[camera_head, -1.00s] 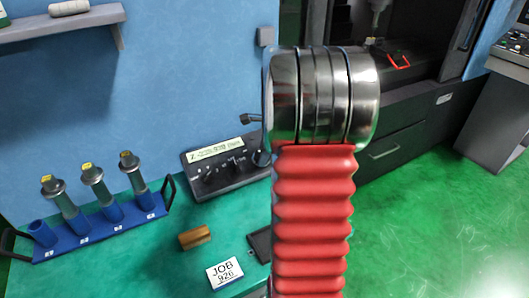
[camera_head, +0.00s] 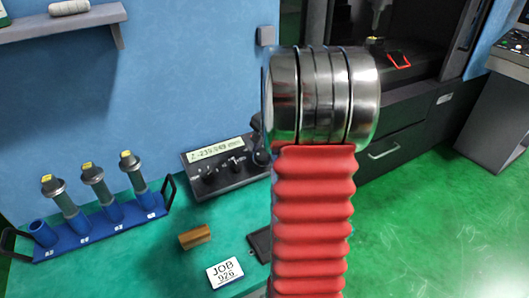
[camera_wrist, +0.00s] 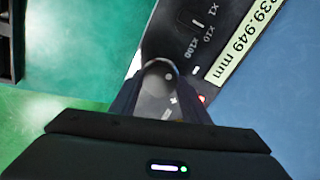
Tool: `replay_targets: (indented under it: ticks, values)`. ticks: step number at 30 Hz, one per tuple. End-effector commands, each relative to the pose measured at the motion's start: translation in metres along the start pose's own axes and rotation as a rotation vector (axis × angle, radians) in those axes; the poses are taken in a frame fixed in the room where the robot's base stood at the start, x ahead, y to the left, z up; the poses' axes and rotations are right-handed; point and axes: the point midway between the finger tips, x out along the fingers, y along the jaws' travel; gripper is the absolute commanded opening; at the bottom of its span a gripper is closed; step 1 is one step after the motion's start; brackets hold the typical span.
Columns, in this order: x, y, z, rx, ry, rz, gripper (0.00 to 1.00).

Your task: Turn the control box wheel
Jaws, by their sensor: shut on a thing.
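The dark control box (camera_head: 236,181) stands on the green bench against the blue wall, with knobs and a lit display (camera_head: 217,151) reading a Z value in mm. My arm hides its right end in the head view. The wrist view shows the box (camera_wrist: 184,45) tilted, with marks x1, x10, x100 and a display (camera_wrist: 248,42) ending in 39.949 mm. My gripper (camera_wrist: 158,102) is shut on a rounded grey part, apparently the wheel (camera_wrist: 160,76), between its dark fingers. How far the wheel is turned cannot be told.
A blue rack (camera_head: 98,238) with several tool holders stands at left. A wooden block (camera_head: 195,237), a JOB 926 card (camera_head: 225,272) and a dark flat item (camera_head: 258,245) lie on the bench. A shelf (camera_head: 65,25) juts from the wall. A dark machine (camera_head: 400,130) stands at right.

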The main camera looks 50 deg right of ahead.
Motion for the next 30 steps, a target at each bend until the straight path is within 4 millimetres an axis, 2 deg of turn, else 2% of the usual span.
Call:
replay_targets:
  ticks: [6,18,19,27,30]
  values:
    - [0.0013,0.0015,0.0043,-0.057,-0.010,0.005,0.20]
    - [0.0021,0.0026,0.0050,-0.064,-0.012,0.008,0.20]
    - [0.0022,0.0026,0.0050,-0.064,-0.012,0.008,0.43]
    - [0.0015,0.0019,0.0029,-0.063,-0.007,0.005,0.61]
    - [0.0012,0.0016,0.0023,-0.063,-0.005,0.004,0.61]
